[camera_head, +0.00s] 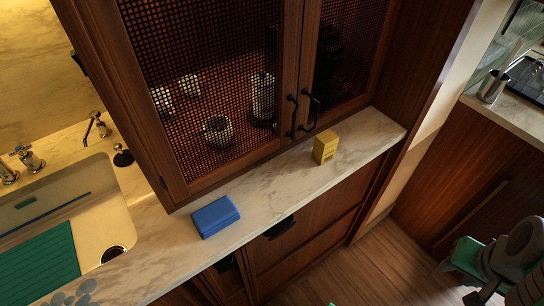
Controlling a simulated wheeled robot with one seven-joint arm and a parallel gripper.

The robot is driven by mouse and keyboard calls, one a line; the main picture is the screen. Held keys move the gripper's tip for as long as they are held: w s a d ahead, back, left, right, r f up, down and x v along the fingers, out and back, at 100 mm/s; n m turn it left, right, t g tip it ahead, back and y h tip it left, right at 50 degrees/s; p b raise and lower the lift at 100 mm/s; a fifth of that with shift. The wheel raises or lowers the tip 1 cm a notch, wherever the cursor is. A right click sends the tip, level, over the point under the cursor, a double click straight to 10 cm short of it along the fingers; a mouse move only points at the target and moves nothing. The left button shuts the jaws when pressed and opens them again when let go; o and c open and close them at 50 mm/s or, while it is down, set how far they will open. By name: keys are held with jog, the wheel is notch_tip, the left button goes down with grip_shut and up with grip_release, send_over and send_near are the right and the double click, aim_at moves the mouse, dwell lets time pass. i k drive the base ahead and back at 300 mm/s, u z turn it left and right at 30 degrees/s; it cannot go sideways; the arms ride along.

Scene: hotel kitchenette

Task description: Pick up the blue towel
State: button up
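The blue towel (215,216) is a small folded block lying flat on the marble counter (283,186), between the sink and the cabinet doors, near the counter's front edge. My arm shows at the lower right, in grey and green. Its dark end, which looks like my gripper (484,292), is low at the frame's bottom edge, over the floor side and far from the towel. It is partly cut off and I cannot make out its fingers. Nothing covers the towel.
A yellow box (325,146) stands on the counter right of the towel. A wooden cabinet (180,187) with mesh doors and black handles rises behind. The sink (120,212) with a green ribbed mat (42,262) is at left. A metal cup (493,86) stands on the far right counter.

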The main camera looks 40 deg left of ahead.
aim_at(209, 220)
jog(key=i, duration=1)
jog(key=u, duration=5.15)
jog(key=i, duration=0.5)
